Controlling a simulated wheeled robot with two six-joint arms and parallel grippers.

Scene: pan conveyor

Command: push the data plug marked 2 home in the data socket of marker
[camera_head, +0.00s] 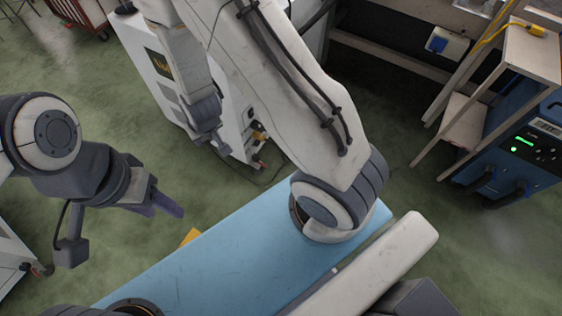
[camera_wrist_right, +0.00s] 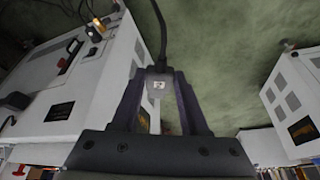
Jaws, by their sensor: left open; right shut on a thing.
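My right gripper (camera_wrist_right: 158,78) is shut on a dark plug (camera_wrist_right: 152,92), whose white tag (camera_wrist_right: 158,85) carries a mark too small to read surely. A black cable (camera_wrist_right: 160,35) runs up from the plug. In the head view the right gripper (camera_head: 217,142) hangs beside the white cabinet (camera_head: 150,68); the plug cannot be made out there. The cabinet also shows in the right wrist view (camera_wrist_right: 105,75), with a yellow connector (camera_wrist_right: 95,30) and small white tag near its far edge. The held plug is apart from it. My left gripper (camera_head: 165,206) is open and empty, away at the left.
A blue unit (camera_head: 520,145) with a green display and a wooden shelf (camera_head: 530,55) stand at the right. Another white cabinet (camera_wrist_right: 292,100) is at the right of the wrist view. Green floor (camera_wrist_right: 210,50) lies clear between the cabinets. A red cart (camera_head: 85,12) is at the upper left.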

